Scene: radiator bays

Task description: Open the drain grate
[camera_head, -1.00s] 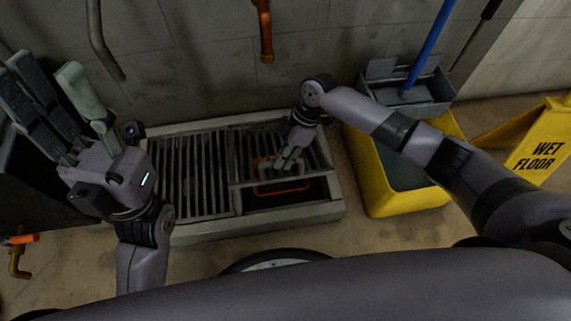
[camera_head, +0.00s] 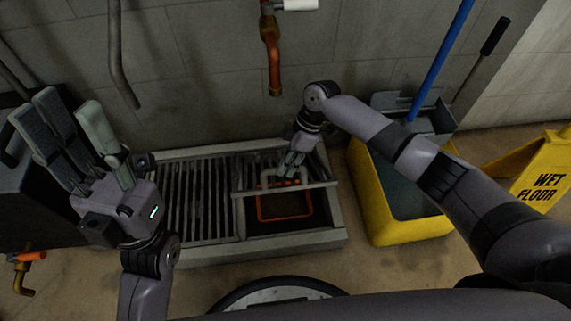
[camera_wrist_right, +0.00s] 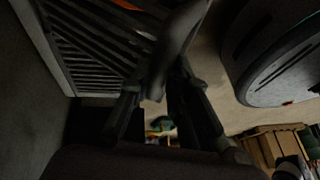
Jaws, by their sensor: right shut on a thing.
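The drain grate is a grey slatted cover in a pale frame (camera_head: 310,238) on the floor by the wall. Its left section (camera_head: 195,200) lies flat. Its right section (camera_head: 285,188) is tilted up, with its front bar lifted above a dark opening. An orange rectangular outline (camera_head: 285,219) shows in that opening. My right gripper (camera_head: 290,167) is at the raised section and shut on it. In the right wrist view, a grey bar (camera_wrist_right: 178,45) lies between the fingers; the exact contact is dark. My left gripper (camera_head: 85,135) is open and empty, held up left of the drain.
A yellow mop bucket (camera_head: 365,205) with a blue handle stands close right of the drain. A yellow wet floor sign (camera_head: 540,180) is farther right. A copper pipe (camera_head: 273,65) hangs from the wall behind. A round dark object (camera_head: 275,285) is in front.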

